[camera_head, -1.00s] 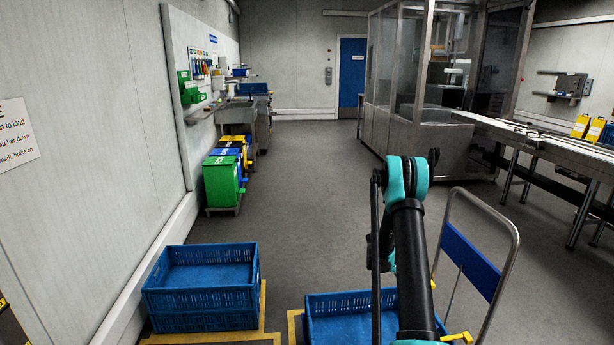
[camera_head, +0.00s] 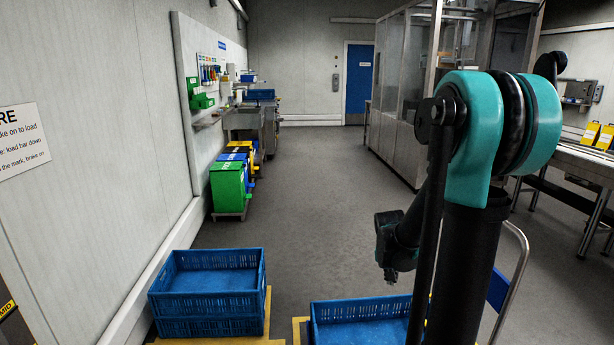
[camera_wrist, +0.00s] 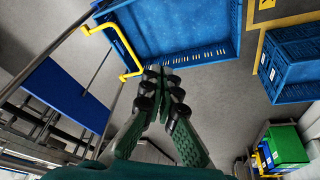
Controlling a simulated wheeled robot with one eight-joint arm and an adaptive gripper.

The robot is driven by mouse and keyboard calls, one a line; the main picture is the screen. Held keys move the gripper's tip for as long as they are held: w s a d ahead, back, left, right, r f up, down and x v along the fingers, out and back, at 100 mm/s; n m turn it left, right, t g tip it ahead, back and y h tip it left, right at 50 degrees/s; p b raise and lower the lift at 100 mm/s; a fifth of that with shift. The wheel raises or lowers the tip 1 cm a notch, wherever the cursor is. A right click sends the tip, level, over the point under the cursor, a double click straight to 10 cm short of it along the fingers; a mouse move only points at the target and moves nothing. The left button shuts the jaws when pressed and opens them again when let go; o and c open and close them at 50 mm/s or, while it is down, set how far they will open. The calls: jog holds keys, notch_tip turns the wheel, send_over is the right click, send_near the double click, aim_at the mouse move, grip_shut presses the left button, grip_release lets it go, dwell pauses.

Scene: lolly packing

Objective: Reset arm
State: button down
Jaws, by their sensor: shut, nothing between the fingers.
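My gripper (camera_wrist: 160,74) shows in the wrist view with its two dark fingers together and nothing between them. In that view its fingertips overlap the near edge of a blue crate (camera_wrist: 205,58); I cannot tell how far apart they are. In the head view my teal and black arm rises large at the right. The end of my arm hangs down beyond it, above the floor behind the blue crate (camera_head: 340,312). My fingers are not clear there.
Stacked empty blue crates (camera_head: 207,303) stand at the lower left on a yellow-marked spot. A cart handle (camera_head: 522,265) with a blue panel is at right, partly hidden by my arm. Coloured bins (camera_head: 228,188) line the left wall. The middle floor is open.

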jog(key=s+a+n+y, duration=0.1)
jog(key=s+a+n, duration=0.1)
jog(key=s, duration=0.6)
jog(key=s+a+n+t+y, duration=0.1)
jog(key=s+a+n, duration=0.2)
jog(key=s, duration=0.6)
jog(key=shift+s+a, duration=0.25)
jog(key=shift+a, duration=0.85)
jog(key=shift+d+f, duration=0.1)
